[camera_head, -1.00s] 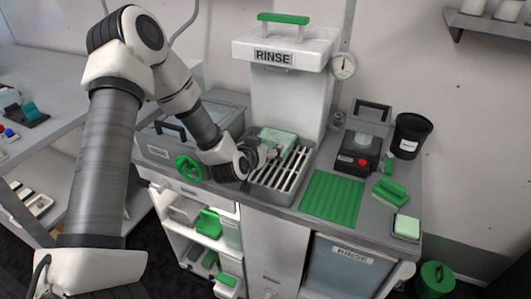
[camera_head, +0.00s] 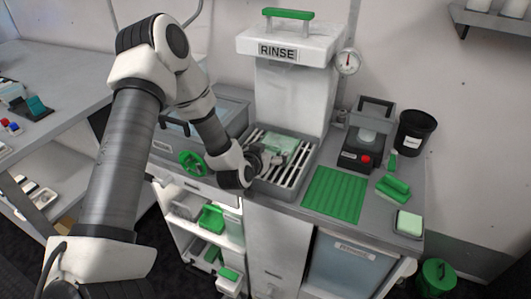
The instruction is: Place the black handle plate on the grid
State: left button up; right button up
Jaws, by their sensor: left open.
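My left gripper (camera_head: 266,157) is open, low over the left part of the grey slotted grid (camera_head: 290,179) in front of the rinse tower. A pale green block (camera_head: 279,143) lies on the back of the grid, right beside the fingers. I cannot tell whether they touch it. A black handle (camera_head: 172,124) shows on the grey unit at the left, partly hidden behind my left arm. Another black handle (camera_head: 377,102) stands upright on a grey frame at the right. I cannot tell which is the black handle plate. My right gripper is not in view.
The white rinse tower (camera_head: 290,90) stands behind the grid. A green ribbed mat (camera_head: 335,194) lies to its right. Beyond are a black device with a red button (camera_head: 360,152), a black cup (camera_head: 414,132) and a green brush (camera_head: 393,188). A green handwheel (camera_head: 192,164) is at the left.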

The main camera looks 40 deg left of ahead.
pick_arm(q)
jog(key=v, duration=0.9)
jog(key=shift+s+r, duration=0.1)
jog(key=shift+r, duration=0.05)
jog(key=shift+s+d+r+p, duration=0.2)
jog(key=shift+s+r+p, duration=0.45)
jog(key=shift+s, duration=0.15)
jog(key=s+d+f+m+g+h, duration=0.1)
jog(key=s+d+f+g+h, duration=0.15)
jog(key=s+d+f, duration=0.4)
jog(key=s+d+f+m+g+h, duration=0.1)
jog(key=s+d+f+g, duration=0.2)
jog(key=f, duration=0.7)
jog(key=s+d+f+g, duration=0.2)
jog(key=s+f+g, duration=0.2)
jog(key=s, duration=0.3)
jog(key=s+d+f+g, duration=0.3)
jog(key=s+f, duration=0.1)
jog(key=s, duration=0.3)
jog(key=shift+f+g, duration=0.35)
jog(key=shift+f, duration=0.05)
jog(key=shift+d, duration=0.15)
